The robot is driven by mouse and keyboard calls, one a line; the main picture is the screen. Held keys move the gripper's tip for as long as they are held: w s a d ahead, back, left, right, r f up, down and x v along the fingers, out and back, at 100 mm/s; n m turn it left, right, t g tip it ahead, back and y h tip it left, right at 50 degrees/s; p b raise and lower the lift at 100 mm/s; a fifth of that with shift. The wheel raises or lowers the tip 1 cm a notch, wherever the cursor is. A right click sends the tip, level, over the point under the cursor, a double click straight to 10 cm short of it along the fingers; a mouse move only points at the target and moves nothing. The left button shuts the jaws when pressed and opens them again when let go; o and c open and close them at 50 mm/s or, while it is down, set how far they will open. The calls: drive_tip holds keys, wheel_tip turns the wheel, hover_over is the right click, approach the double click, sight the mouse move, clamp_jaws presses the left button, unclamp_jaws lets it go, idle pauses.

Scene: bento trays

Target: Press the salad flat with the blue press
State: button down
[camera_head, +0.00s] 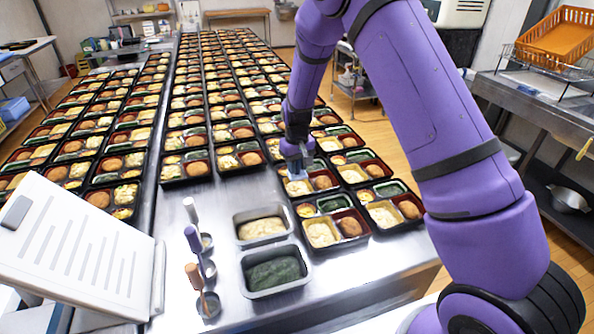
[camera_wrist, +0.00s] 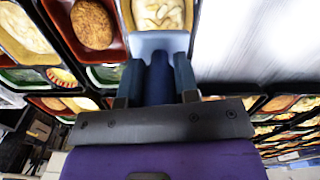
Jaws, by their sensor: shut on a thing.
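My gripper (camera_head: 297,150) is shut on the blue press, above a bento tray in the row right of the table's bare strip. The press (camera_head: 297,172) has a light blue plate, which shows larger in the wrist view (camera_wrist: 158,42) with its darker handle between my fingers (camera_wrist: 157,82). The pale salad (camera_head: 297,188) lies in that tray's front left compartment, beside a brown croquette (camera_head: 322,182). In the wrist view the salad (camera_wrist: 158,13) shows just beyond the plate. The plate is at the salad's edge or over it; I cannot tell whether they touch.
Several filled bento trays stand in long rows. A pan of pale salad (camera_head: 262,228) and a pan of greens (camera_head: 274,272) stand on the steel table near the front. Tools with white, purple and orange handles (camera_head: 194,275) stand in small cups. Bare steel (camera_head: 240,192) lies left of the tray.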

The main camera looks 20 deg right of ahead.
drive_tip(key=shift+r, duration=1.55)
